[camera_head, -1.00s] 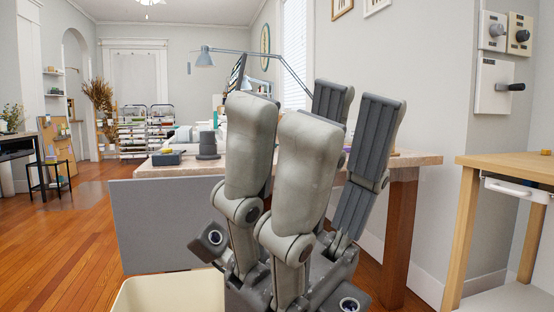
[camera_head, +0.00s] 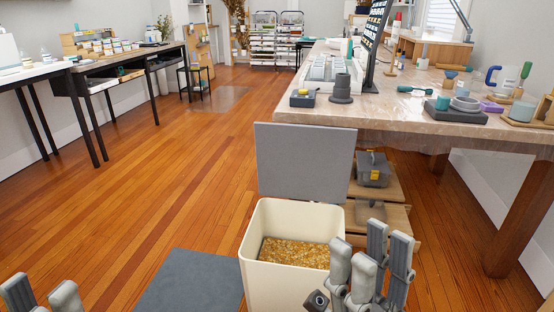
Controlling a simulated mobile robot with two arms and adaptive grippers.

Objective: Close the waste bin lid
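The waste bin (camera_head: 262,282) is a cream box at the bottom middle, partly filled with golden-brown bits. Its flat grey lid (camera_head: 305,160) stands open and upright at the bin's far edge. My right gripper (camera_head: 370,258) is at the bin's right front side, fingers pointing up, with a gap between the light and dark fingers. It holds nothing and appears apart from the lid. My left gripper (camera_head: 42,295) is in the bottom left corner, far from the bin. Only its finger ends show, and the rest is cut off.
A stone-topped workbench (camera_head: 300,112) with tools stands behind the lid, with a grey toolbox (camera_head: 373,168) on a shelf below. A dark grey mat (camera_head: 190,282) lies left of the bin. Open wooden floor (camera_head: 175,180) runs down the left, beside black tables (camera_head: 105,75).

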